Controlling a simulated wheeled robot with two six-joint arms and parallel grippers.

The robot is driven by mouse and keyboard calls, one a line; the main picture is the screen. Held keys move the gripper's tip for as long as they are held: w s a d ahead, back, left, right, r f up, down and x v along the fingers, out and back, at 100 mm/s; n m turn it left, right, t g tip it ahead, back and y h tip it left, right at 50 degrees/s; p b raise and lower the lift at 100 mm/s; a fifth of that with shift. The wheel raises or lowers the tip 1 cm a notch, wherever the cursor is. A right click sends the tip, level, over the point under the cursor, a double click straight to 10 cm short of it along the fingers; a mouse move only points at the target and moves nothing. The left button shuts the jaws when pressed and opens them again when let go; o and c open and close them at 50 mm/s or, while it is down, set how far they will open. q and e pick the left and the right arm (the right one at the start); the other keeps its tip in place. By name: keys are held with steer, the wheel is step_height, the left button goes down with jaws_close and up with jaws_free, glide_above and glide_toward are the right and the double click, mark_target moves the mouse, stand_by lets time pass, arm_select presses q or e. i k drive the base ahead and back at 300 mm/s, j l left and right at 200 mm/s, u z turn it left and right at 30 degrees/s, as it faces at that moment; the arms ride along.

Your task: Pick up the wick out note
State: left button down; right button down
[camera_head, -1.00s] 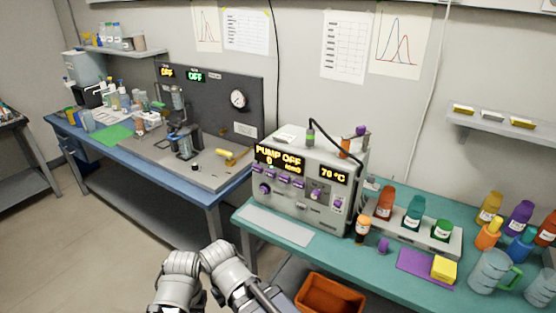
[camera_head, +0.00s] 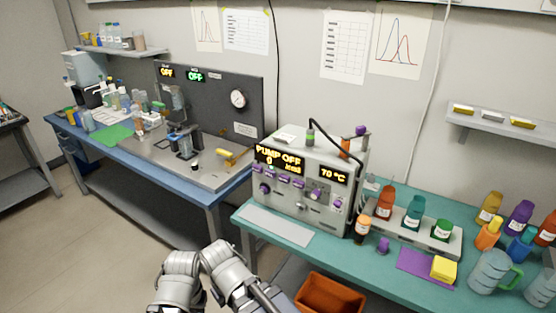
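I cannot pick out the wick out note for sure; no writing on any paper here is legible enough. A small white label (camera_head: 245,130) is on the dark panel over the left bench. A small whitish item (camera_head: 286,137) lies on top of the grey pump machine (camera_head: 290,205), whose display reads PUMP OFF and 70 °C. Larger printed sheets (camera_head: 345,47) hang on the wall. Grey links of my arms show at the bottom edge, left of centre. Neither gripper shows in the view.
The teal bench (camera_head: 345,262) holds coloured bottles, a purple mat (camera_head: 415,262), a yellow block (camera_head: 444,268) and a clear jug (camera_head: 490,271). An orange bin (camera_head: 330,293) is below its front edge. The blue-edged bench (camera_head: 205,195) at left carries lab gear. Open floor is at left.

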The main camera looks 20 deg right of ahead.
mark_target(286, 138)
steer(key=z, duration=0.45)
steer(key=i+j+z, duration=0.55)
steer(key=j, duration=0.25)
steer(key=i+j, duration=0.15)
steer(key=j, duration=0.2)
steer(key=i+j+z, duration=0.1)
steer(key=j, duration=0.2)
steer(key=i+j, duration=0.15)
steer(key=j, duration=0.2)
steer(key=i+j, duration=0.15)
steer(key=j, duration=0.15)
steer(key=i+j+z, duration=0.1)
steer(key=j, duration=0.25)
